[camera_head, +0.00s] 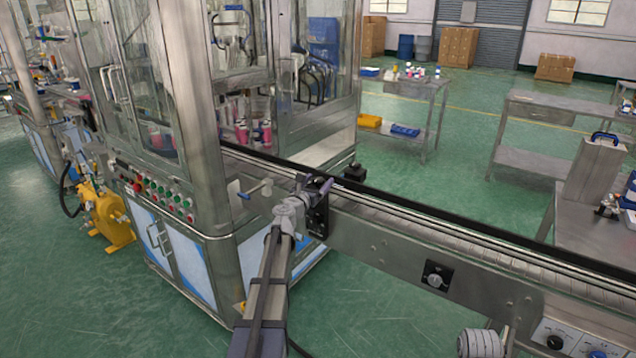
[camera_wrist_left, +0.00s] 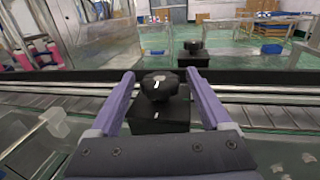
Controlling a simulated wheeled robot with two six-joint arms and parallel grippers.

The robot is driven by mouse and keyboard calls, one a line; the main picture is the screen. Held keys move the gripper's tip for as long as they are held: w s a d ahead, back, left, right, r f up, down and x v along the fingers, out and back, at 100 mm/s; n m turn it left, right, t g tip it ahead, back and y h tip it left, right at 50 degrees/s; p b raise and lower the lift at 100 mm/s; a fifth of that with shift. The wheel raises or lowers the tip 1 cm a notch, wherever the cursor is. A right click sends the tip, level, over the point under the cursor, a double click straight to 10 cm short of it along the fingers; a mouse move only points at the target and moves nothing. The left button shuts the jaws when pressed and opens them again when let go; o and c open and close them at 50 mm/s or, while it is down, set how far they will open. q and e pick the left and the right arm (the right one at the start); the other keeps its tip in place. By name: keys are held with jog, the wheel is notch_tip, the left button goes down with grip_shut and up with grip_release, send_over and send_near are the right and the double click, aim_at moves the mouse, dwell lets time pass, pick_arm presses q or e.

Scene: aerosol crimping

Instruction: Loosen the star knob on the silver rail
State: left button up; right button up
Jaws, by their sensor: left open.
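The black star knob (camera_wrist_left: 160,84) has a white mark on top and sits on a black block (camera_wrist_left: 158,115) at the near side of the silver rail (camera_head: 450,230). My left gripper (camera_wrist_left: 160,78) is open, with its two purple fingers on either side of the knob. I see gaps between the fingers and the knob in the left wrist view. In the head view my left gripper (camera_head: 322,188) is over the block, and the knob is mostly hidden behind it. My right gripper is not in view.
A second black knob (camera_head: 355,172) stands on the far side of the conveyor. The glazed machine with its button panel (camera_head: 155,190) is close on the left. A small handle (camera_head: 255,188) sticks out from the machine beside my left arm. A dial (camera_head: 436,276) is on the conveyor's side.

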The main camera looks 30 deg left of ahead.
pick_arm(q)
grip_shut()
dwell(0.7)
